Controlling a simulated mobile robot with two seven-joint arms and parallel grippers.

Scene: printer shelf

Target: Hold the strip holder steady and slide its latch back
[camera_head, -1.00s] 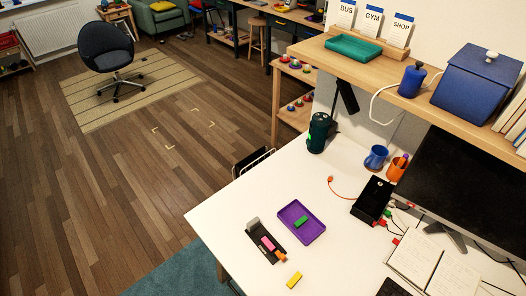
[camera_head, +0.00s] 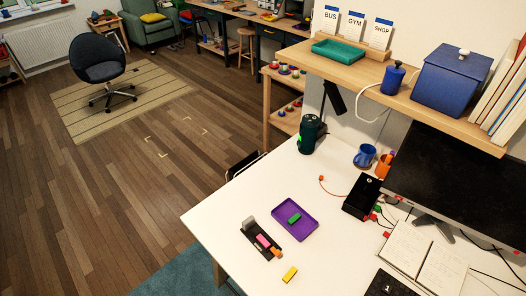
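The strip holder appears to be the black narrow tray (camera_head: 257,243) on the white desk. A grey block-like part (camera_head: 248,222) stands at its far left end. A pink strip (camera_head: 263,241) lies in it, and a small orange piece (camera_head: 276,252) is at its near right end. I cannot tell which part is the latch. A purple tray (camera_head: 283,233) with a green strip (camera_head: 295,217) in it sits just right of the holder. A yellow strip (camera_head: 290,274) lies on the bare desk in front. Neither of my grippers is in view.
A dark green cylinder (camera_head: 311,134) stands at the back. A wooden shelf (camera_head: 350,78) overhangs the rear.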

